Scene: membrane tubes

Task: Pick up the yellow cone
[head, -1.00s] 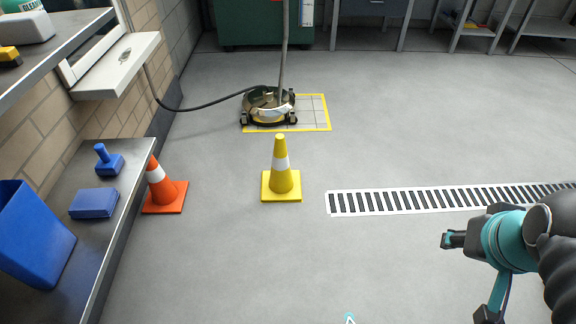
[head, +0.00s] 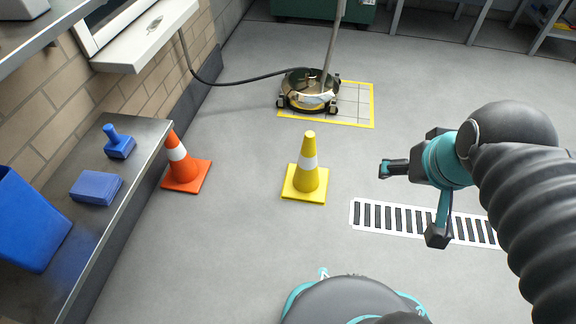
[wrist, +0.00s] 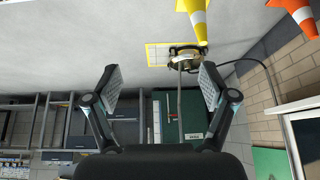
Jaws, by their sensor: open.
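The yellow cone (head: 308,172) has a white band and a square yellow base. It stands upright on the grey floor near the middle of the head view. In the wrist view the yellow cone (wrist: 197,20) shows upside down at the top edge, partly cut off. My gripper (head: 410,205) is to the right of the cone in the head view, apart from it. Its two fingers are spread wide with nothing between them. They also show spread in the wrist view (wrist: 160,90).
An orange cone (head: 184,165) stands left of the yellow one, beside a metal bench (head: 110,205) with blue items. A floor machine (head: 307,92) with a cable stands behind on a yellow-framed grid. A floor grate (head: 400,219) lies to the right. Floor around the yellow cone is clear.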

